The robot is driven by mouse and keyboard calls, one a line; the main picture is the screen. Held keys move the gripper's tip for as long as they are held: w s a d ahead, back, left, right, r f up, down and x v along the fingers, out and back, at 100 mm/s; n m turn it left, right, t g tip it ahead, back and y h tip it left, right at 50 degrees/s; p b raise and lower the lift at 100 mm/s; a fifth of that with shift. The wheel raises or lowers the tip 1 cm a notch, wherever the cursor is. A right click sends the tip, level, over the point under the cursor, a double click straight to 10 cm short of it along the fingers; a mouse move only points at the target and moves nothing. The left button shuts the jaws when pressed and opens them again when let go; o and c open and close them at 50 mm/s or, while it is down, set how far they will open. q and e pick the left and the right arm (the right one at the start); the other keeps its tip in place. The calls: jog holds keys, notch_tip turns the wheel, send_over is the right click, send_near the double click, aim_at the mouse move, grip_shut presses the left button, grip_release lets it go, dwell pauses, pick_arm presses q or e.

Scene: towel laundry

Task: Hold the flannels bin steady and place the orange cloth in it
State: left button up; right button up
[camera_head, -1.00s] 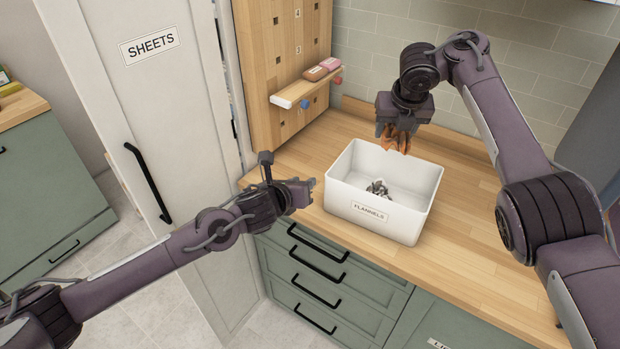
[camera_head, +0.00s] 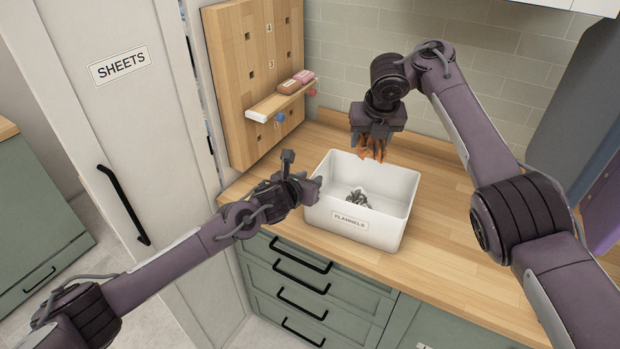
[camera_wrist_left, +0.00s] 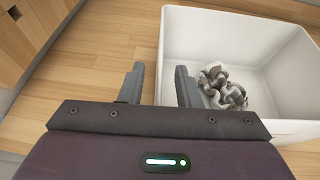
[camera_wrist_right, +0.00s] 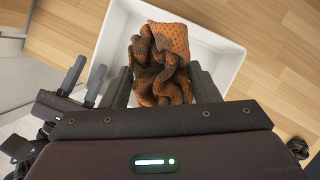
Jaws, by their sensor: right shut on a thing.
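The white flannels bin (camera_head: 388,232) stands upright on the wooden counter, its label facing front, with a crumpled grey-and-white cloth (camera_head: 357,198) inside. My left gripper (camera_head: 316,188) is at the bin's left wall. In the left wrist view its fingers (camera_wrist_left: 158,86) are apart, one outside the wall and one over the inside; the wall between them looks ungripped. My right gripper (camera_head: 373,138) is shut on the crumpled orange cloth (camera_head: 372,149), which hangs by the bin's back rim. In the right wrist view the orange cloth (camera_wrist_right: 160,62) appears over the bin's opening.
A pegboard (camera_head: 255,75) with a small shelf (camera_head: 280,101) holding two folded items stands behind left. A tall cabinet marked SHEETS (camera_head: 120,66) is at the left. A tiled wall (camera_head: 490,70) rises behind. The counter right of the bin (camera_head: 450,230) is clear.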

pick_arm(q)
jog(key=shift+w+d+f, duration=0.2)
jog(key=shift+w, duration=0.25)
grip_shut()
